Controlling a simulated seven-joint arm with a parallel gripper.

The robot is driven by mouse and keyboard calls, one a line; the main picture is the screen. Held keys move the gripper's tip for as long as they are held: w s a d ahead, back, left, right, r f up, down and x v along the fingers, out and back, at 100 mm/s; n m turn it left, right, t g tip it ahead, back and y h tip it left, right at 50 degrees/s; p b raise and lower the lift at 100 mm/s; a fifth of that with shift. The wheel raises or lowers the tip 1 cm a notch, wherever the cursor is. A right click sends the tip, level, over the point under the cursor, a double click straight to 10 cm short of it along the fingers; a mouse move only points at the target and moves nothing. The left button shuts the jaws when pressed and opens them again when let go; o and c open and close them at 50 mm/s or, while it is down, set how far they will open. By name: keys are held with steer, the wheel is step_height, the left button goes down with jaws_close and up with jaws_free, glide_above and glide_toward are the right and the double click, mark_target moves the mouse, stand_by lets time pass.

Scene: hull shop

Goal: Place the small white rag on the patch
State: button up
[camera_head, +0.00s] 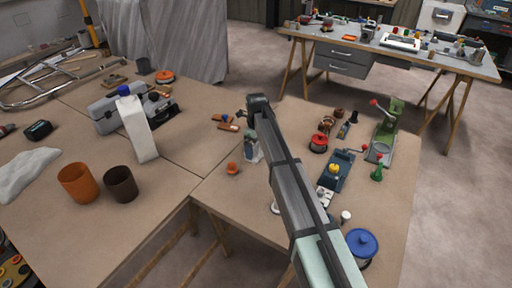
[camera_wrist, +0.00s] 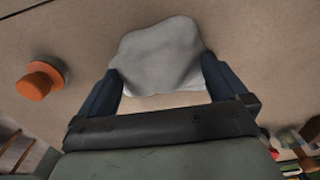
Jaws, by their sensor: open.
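A small white rag (camera_wrist: 160,42) lies crumpled on the brown tabletop in the wrist view. My gripper (camera_wrist: 161,66) is open, its two dark fingers at the left and right of the rag's near part. I cannot tell whether the fingers touch it. In the head view my gripper (camera_head: 252,158) is low over the table, beside a small orange knob (camera_head: 232,168); the rag there is hidden or too small to make out. A larger whitish cloth-like heap (camera_head: 28,174) lies at the far left. I cannot make out the patch.
The orange knob (camera_wrist: 39,80) stands left of my gripper. An orange cup (camera_head: 78,183), a dark cup (camera_head: 121,184) and a white bottle (camera_head: 138,125) stand at left. Tools and a blue-lidded pot (camera_head: 361,243) crowd the right.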

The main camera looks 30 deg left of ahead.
step_height(320, 180, up, 12)
stand_by(0.5)
